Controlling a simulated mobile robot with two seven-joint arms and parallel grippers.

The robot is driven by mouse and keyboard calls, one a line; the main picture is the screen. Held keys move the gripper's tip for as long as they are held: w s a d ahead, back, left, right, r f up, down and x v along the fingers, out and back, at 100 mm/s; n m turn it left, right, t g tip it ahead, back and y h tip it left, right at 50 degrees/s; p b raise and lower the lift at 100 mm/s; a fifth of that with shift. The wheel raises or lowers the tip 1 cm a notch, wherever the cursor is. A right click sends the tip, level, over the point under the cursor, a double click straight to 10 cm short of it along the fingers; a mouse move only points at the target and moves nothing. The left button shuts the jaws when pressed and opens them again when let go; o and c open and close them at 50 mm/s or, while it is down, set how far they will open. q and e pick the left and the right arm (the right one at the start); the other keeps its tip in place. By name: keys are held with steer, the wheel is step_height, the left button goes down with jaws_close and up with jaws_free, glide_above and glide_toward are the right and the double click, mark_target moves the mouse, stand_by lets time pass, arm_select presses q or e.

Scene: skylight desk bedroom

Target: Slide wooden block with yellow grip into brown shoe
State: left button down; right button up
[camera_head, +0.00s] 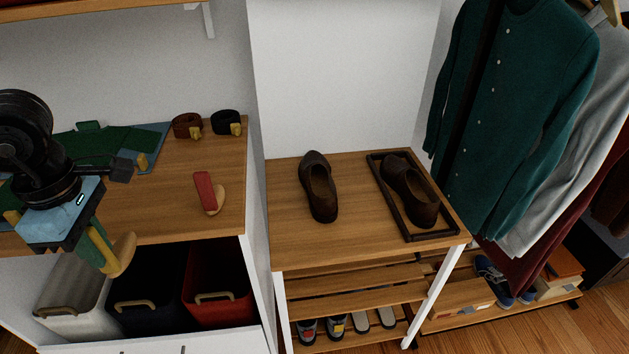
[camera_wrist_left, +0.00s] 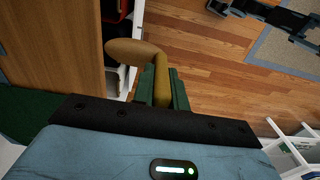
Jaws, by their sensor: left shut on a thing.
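My left gripper (camera_head: 92,243) is shut on the yellow grip (camera_head: 101,252) of a wooden block (camera_head: 124,254). It holds the block in the air in front of the desk edge, above the bins. In the left wrist view the rounded pale wooden block (camera_wrist_left: 133,48) sticks out to the left beyond the green fingers (camera_wrist_left: 160,88). One brown shoe (camera_head: 319,188) stands on the bare wooden bench top. A second brown shoe (camera_head: 410,190) stands in a dark-rimmed tray (camera_head: 418,238) at the bench's right. Both shoes are apart from the gripper.
A similar block with a red grip (camera_head: 208,193) lies on the desk (camera_head: 160,213). Two rolled belts (camera_head: 187,126) sit behind it. A white panel (camera_head: 257,230) stands between desk and bench (camera_head: 290,245). Hanging clothes (camera_head: 510,110) border the bench at right.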

arm_select(q)
steer(key=shift+d+m, duration=0.45)
steer(key=shift+m, duration=0.15)
steer(key=s+d+m, duration=0.1)
steer(key=d+m, duration=1)
steer(key=m, duration=0.8)
steer(key=shift+d+f, duration=0.25)
